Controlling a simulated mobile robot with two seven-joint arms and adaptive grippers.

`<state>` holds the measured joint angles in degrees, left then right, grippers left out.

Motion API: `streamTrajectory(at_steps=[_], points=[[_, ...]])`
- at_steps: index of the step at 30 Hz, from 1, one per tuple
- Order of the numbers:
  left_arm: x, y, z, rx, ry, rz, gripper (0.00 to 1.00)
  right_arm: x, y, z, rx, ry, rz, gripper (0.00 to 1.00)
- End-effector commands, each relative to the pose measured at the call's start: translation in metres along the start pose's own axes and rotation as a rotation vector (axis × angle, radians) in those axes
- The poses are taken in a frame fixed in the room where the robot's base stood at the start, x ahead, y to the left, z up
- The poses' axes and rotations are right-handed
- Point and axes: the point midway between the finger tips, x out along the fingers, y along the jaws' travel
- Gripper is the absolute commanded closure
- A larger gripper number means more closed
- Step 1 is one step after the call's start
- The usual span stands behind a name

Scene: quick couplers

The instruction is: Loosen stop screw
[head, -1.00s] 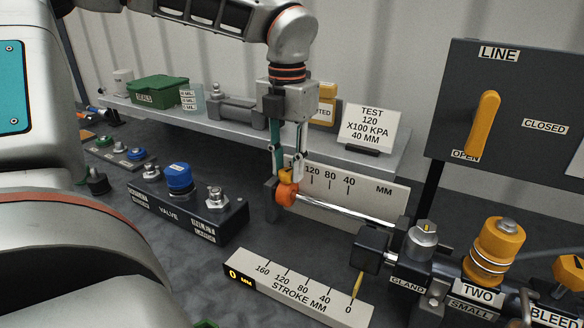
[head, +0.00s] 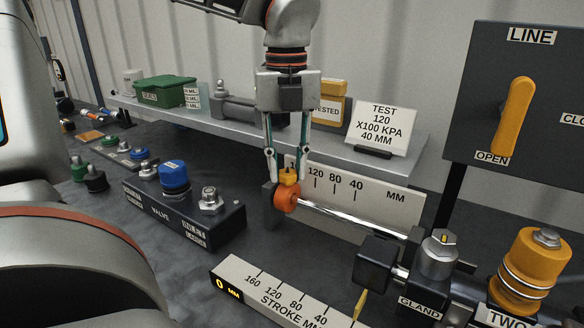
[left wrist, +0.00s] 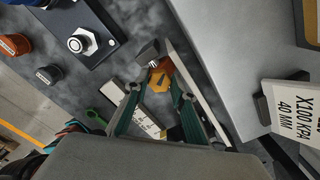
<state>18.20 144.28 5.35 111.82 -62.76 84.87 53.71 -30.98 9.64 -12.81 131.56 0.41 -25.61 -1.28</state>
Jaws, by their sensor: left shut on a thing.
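The stop screw's yellow wing head (head: 289,178) sits on top of an orange collar (head: 286,197). The collar is around the shiny rod (head: 350,219), near the rod's left end. My left gripper (head: 287,174) reaches down from above and is shut on the yellow head, with one finger on each side. In the left wrist view the yellow-orange head (left wrist: 158,78) shows between the fingertips (left wrist: 157,86). The fingers partly cover the screw, so its thread is hidden. My right gripper is not in view.
A scale plate (head: 345,193) stands close behind the rod. The STROKE MM ruler (head: 270,292) lies in front. A valve block (head: 185,218) is at left, a black end block (head: 376,262) at right. A shelf (head: 230,127) with a TEST card (head: 381,127) runs behind the gripper.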

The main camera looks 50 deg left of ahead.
Motion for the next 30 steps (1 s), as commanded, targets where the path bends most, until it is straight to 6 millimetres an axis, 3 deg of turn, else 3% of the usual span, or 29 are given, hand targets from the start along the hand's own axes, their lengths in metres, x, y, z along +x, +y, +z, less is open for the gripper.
streamTrajectory(at_steps=[11,23,24,25,26,30], points=[[-0.001,0.0,0.001,-0.104,-0.002,-0.002,0.97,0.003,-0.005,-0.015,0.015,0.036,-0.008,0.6],[-0.002,0.0,0.001,-0.109,-0.003,-0.003,0.97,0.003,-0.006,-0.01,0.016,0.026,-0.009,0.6],[-0.002,0.0,0.001,-0.109,-0.003,-0.003,0.7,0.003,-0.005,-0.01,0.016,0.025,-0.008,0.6],[-0.002,0.0,0.001,-0.109,-0.003,-0.003,0.62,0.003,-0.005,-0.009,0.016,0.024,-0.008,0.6],[-0.002,0.0,0.001,-0.109,-0.003,-0.003,0.58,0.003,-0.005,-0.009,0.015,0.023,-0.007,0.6],[-0.002,0.0,0.001,-0.108,-0.004,-0.004,0.58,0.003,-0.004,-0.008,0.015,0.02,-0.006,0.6]])
